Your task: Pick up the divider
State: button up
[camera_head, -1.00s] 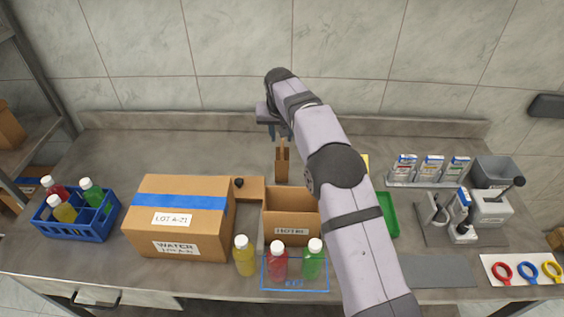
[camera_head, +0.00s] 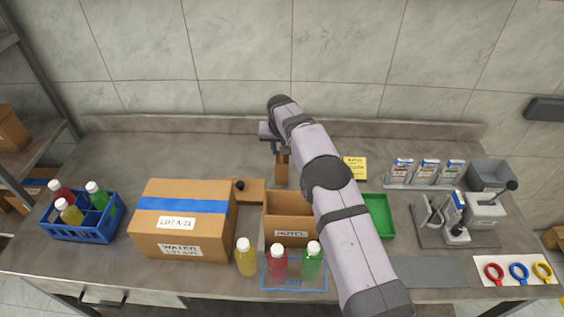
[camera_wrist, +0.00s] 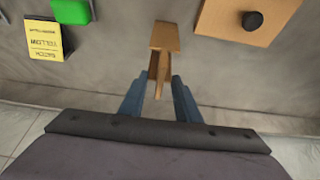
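The divider, a thin tan upright piece (camera_head: 282,168), stands on the table behind the open carton marked HOTEL (camera_head: 290,206). In the wrist view the divider (camera_wrist: 164,38) is in the middle, with its lower part running between my blue fingers. My gripper (camera_wrist: 160,80) is open, with one finger on each side of the divider and gaps showing. In the head view my gripper (camera_head: 281,150) is just above and at the divider's top, partly hidden by my arm. I cannot tell how far down the fingertips reach beside it.
A closed water box (camera_head: 184,248) and a tan block with a black knob (camera_head: 252,186) stand left of the divider. A yellow batch card (camera_head: 355,167) and a green tray (camera_head: 380,216) lie to the right. The back wall is close behind.

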jog(key=shift+w+f, duration=0.15)
jog(key=shift+f, duration=0.3)
grip_shut()
